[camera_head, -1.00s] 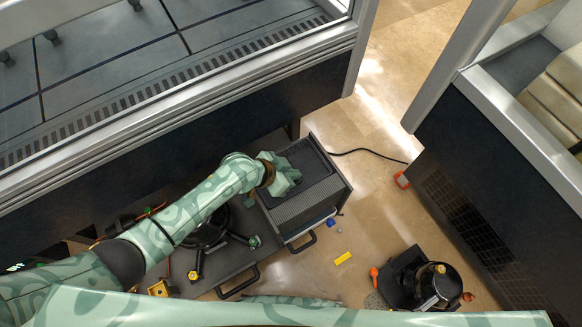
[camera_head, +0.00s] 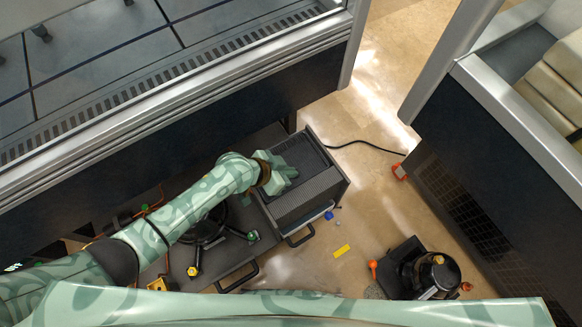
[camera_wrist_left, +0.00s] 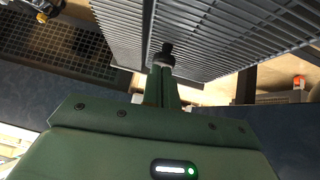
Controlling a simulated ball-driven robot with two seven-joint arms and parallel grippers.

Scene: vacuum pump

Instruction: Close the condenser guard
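The dark box-shaped unit (camera_head: 322,190) with a finely slotted side stands on the floor right of my left arm in the head view. In the left wrist view a grey slatted grille (camera_wrist_left: 220,30), which looks like the condenser guard, fills the upper right. A small black knob (camera_wrist_left: 167,49) stands out at its edge. My left gripper (camera_head: 284,174) is over the top of the unit. In the left wrist view its fingers (camera_wrist_left: 162,75) are close together with the knob between their tips. The hand hides part of the unit. My right gripper is not in view.
A dark cart (camera_head: 232,258) with a black handle and pump parts stands left of the unit. A black pump-like device (camera_head: 436,272) and a yellow block (camera_head: 341,251) are on the floor. A black cable (camera_head: 365,142) runs behind. Dark cabinets flank the floor space.

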